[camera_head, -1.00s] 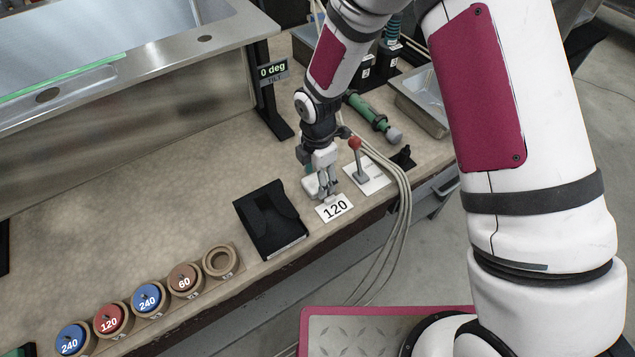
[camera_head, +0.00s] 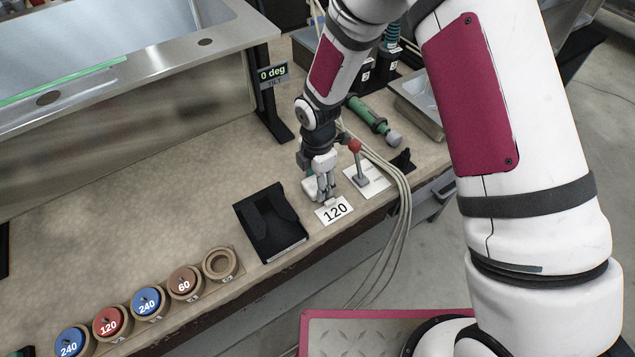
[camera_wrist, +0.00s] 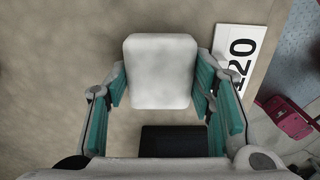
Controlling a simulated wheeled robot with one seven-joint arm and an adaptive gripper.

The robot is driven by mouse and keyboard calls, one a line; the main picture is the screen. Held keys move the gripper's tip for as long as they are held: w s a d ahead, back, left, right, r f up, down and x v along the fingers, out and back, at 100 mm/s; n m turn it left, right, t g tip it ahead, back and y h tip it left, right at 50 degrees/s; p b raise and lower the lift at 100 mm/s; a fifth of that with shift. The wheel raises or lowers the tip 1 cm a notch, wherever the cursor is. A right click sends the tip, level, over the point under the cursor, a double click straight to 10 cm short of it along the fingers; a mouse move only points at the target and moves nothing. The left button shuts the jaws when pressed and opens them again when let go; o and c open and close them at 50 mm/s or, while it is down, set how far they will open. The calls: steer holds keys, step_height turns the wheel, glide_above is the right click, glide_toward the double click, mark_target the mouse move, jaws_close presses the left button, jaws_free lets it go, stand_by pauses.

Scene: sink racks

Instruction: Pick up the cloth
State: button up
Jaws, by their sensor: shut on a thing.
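The cloth (camera_wrist: 160,72) is a white, rounded square pad between my fingers in the wrist view. In the head view a white edge of it (camera_head: 309,187) shows beside my gripper (camera_head: 325,194), and the rest is hidden by the fingers. My gripper is shut on the cloth, its teal finger pads on either side of it in the wrist view. It is low over the bench, just behind the white "120" card (camera_head: 335,210). I cannot tell whether the cloth touches the bench.
A black holder (camera_head: 268,222) stands left of my gripper. A red-knobbed lever (camera_head: 356,148) and cables (camera_head: 400,190) are close on the right. Several numbered discs line the front left edge, with an empty ring (camera_head: 220,263). The bench middle (camera_head: 170,190) is clear.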

steer(key=shift+r, duration=0.4)
step_height(320, 180, up, 2)
steer(key=shift+r, duration=0.15)
steer(key=s+d, duration=0.3)
steer(key=s, duration=0.4)
steer(key=s+d+r, duration=0.1)
steer(key=s+d, duration=0.2)
steer(key=s, duration=0.5)
steer(key=shift+r+b, duration=0.25)
steer(key=shift+b, duration=0.2)
steer(key=shift+o, duration=0.6)
steer(key=shift+w, duration=0.1)
steer(key=shift+c, duration=0.5)
